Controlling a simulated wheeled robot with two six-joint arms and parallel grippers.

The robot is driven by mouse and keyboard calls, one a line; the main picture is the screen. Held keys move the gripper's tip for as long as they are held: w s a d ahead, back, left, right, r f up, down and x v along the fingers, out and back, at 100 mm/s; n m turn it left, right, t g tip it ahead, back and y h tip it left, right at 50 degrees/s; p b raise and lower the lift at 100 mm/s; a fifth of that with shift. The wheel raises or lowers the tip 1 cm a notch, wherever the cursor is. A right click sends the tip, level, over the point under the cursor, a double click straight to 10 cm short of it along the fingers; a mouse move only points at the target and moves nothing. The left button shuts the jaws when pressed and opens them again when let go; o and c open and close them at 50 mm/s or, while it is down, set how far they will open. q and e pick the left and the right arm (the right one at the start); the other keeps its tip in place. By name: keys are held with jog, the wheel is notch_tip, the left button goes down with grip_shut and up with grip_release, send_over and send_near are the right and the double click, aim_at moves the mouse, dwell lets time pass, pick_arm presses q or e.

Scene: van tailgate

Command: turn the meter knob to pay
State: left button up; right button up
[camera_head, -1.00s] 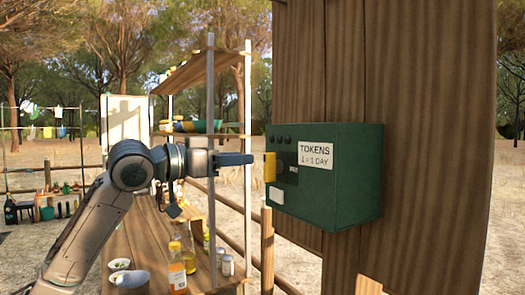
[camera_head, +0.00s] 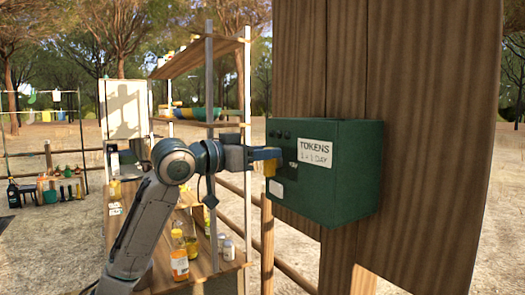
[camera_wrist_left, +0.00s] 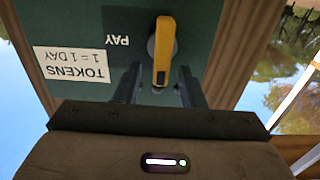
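The green meter box (camera_head: 345,185) with its "TOKENS 1 = 1 DAY" label is mounted on a wooden post. In the left wrist view the yellow knob (camera_wrist_left: 163,48) is a long bar, roughly upright in the picture, beside the word PAY (camera_wrist_left: 117,40). My left gripper (camera_wrist_left: 160,88) is open there, with one dark finger on each side of the bar's near end. Gaps show between fingers and bar. My right gripper is not in view.
The wooden post (camera_head: 430,140) stands behind the meter. A wooden counter (camera_head: 210,262) with bottles and jars lies below my left arm, and a shelf rack (camera_head: 210,70) stands behind it. A wooden rail runs below the meter.

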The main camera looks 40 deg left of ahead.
pick_arm(q)
grip_shut()
